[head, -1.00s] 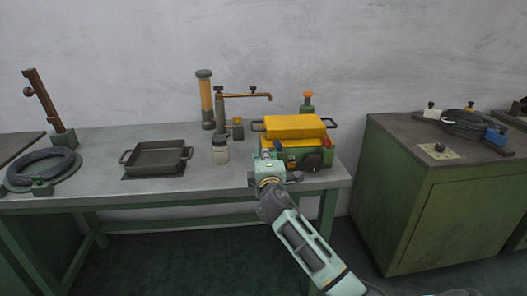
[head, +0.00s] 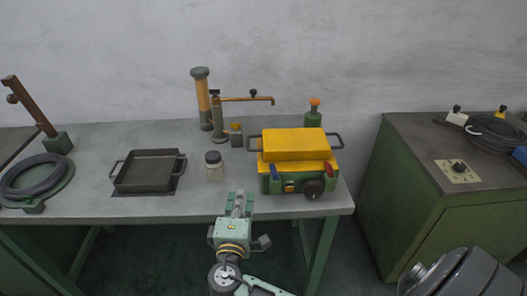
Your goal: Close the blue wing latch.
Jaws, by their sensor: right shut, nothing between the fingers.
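A machine box with a green body (head: 291,187) and a yellow lid (head: 294,145) stands at the right end of the workbench. The blue wing latch (head: 274,172) is a small blue piece at the left of its front face, slightly tilted; whether it is closed is too small to tell. A red latch piece (head: 328,169) is at the right of the same face. My right gripper (head: 239,197) is shut and empty at the bench's front edge, left of the blue latch and apart from it. My left gripper is not in view.
A jar (head: 214,167) and a dark square pan (head: 150,172) stand left of the box. A stand with a copper arm (head: 245,99) is behind. A green cabinet (head: 430,205) is to the right. The bench front between pan and box is mostly clear.

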